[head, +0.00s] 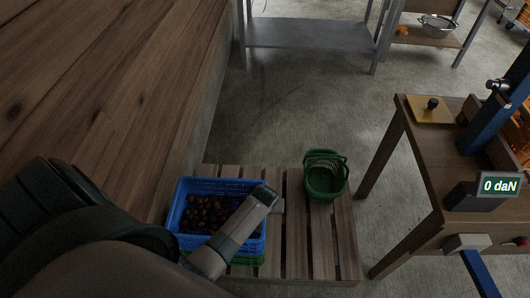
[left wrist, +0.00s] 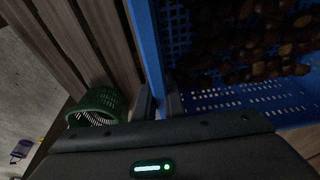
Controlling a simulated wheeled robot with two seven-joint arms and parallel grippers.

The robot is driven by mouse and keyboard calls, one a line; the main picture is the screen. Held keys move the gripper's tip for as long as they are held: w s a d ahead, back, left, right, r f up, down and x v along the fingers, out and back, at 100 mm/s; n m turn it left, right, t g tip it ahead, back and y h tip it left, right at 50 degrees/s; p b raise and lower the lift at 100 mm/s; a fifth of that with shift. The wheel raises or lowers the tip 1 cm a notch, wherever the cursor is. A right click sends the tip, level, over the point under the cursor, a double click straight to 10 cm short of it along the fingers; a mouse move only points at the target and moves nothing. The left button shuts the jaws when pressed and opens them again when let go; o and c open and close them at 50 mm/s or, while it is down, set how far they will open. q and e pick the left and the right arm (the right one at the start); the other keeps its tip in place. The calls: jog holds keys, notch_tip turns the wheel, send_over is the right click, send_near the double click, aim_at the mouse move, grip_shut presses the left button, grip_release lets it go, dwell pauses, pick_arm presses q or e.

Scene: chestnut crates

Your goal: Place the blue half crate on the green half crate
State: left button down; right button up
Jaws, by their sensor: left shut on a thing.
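The blue half crate (head: 212,184), holding many brown chestnuts, is on the slatted pallet side of the scene. A strip of the green half crate (head: 250,259) shows below the blue crate's near edge; the rest is hidden under it. I cannot tell whether the blue crate is fully seated on it. My left gripper (head: 276,204) is at the blue crate's right side. In the left wrist view its fingers (left wrist: 160,103) are shut on the blue crate's wall (left wrist: 147,45), with the chestnuts to the right. My right gripper is out of view.
A round green basket (head: 325,176) stands on the wooden pallet (head: 293,235), right of the crates. A wooden table (head: 425,150) with a force display (head: 497,187) is at the right. A wooden wall or surface (head: 110,90) rises at the left.

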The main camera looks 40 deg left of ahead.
pick_arm(q)
jog(key=shift+w+f, duration=0.1)
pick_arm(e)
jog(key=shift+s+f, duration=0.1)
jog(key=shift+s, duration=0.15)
pick_arm(q)
jog(key=shift+f, duration=0.3)
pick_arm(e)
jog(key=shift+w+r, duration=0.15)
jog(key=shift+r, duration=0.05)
pick_arm(q)
jog(key=c, duration=1.8)
grip_release()
jog(key=shift+c, duration=0.2)
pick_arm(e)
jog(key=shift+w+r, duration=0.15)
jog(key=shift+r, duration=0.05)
